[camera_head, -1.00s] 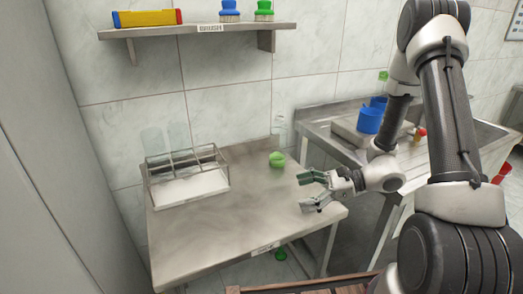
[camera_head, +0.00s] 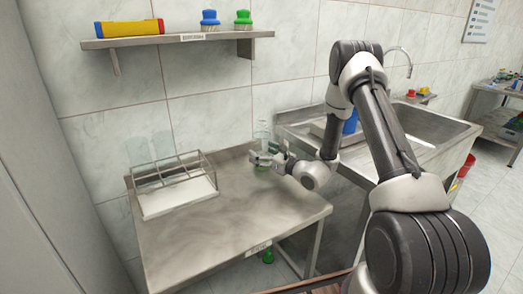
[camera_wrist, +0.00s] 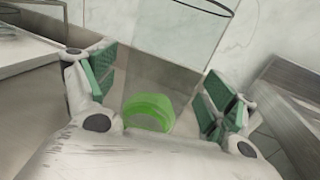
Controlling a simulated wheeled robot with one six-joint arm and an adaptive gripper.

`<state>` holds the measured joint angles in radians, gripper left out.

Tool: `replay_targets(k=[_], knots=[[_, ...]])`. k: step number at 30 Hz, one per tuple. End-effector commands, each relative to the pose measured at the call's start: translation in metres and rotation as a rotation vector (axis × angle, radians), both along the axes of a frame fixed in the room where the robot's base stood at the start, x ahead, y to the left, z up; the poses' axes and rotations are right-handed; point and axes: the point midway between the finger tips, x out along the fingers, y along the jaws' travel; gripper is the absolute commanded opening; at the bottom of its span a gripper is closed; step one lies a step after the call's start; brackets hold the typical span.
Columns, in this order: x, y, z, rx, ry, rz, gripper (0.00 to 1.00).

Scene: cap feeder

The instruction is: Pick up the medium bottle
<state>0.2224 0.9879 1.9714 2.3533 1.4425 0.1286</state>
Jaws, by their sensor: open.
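A clear bottle (camera_head: 262,130) stands upright near the back right corner of the metal table, with a green part (camera_head: 263,168) at its foot. Its see-through walls are faint, and I cannot tell its size class. My gripper (camera_head: 262,157) is open at the bottle's lower part. In the wrist view, the green part (camera_wrist: 148,112) lies between the two green-padded fingers, with gaps on both sides. A dark curved rim shows at the top of the wrist view. Two more clear bottles (camera_head: 150,150) stand in the wire rack at the left.
The wire rack (camera_head: 176,185) sits at the table's left back. The tabletop (camera_head: 230,215) is bare in front. A wall shelf (camera_head: 180,39) holds a yellow and red box and blue and green brushes. A sink counter with a blue container (camera_head: 350,122) stands to the right.

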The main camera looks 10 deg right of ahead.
Motion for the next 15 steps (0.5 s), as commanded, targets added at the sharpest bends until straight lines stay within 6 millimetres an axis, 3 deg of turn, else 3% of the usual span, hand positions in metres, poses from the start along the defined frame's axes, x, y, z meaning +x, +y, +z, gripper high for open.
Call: replay_targets(k=[9,15], knots=[[0.0082,0.0054,-0.0001,0.0,0.0,0.0,0.85],[0.008,0.0053,-0.0002,-0.001,0.001,0.0,0.5]])
